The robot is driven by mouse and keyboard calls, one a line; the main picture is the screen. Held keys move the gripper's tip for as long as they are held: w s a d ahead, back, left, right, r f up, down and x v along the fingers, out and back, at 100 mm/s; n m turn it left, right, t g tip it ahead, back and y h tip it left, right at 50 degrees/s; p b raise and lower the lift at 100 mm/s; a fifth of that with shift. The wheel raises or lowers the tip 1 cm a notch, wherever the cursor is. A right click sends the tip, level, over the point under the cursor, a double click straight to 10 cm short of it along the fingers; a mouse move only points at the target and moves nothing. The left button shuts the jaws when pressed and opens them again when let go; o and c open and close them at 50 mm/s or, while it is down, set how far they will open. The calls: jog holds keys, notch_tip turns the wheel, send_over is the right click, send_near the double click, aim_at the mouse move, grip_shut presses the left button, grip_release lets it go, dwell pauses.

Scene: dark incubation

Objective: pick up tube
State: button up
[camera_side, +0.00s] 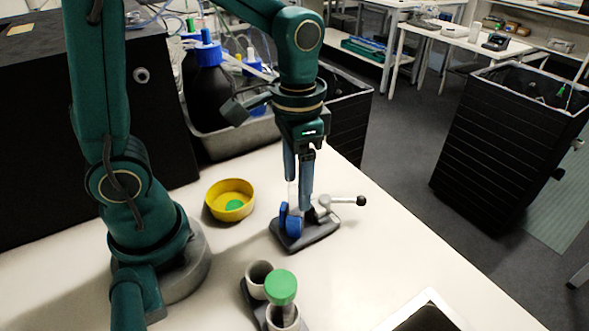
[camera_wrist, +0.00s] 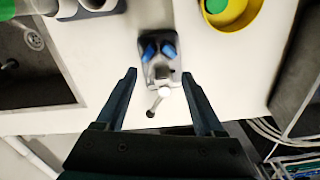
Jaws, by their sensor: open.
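In the wrist view my fingertips (camera_wrist: 160,73) are wide apart on either side; contact cannot be told. Another tube with a green cap (camera_side: 281,287) stands in a holder (camera_side: 258,282) in front.
The clamp's lever (camera_side: 347,200) sticks out to the right. A sink (camera_side: 425,316) lies at the front right. Bottles in a grey tray (camera_side: 238,139) stand behind. The table between is clear.

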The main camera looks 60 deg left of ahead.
jog(key=shift+f, duration=1.1)
grip_shut()
dwell(0.7)
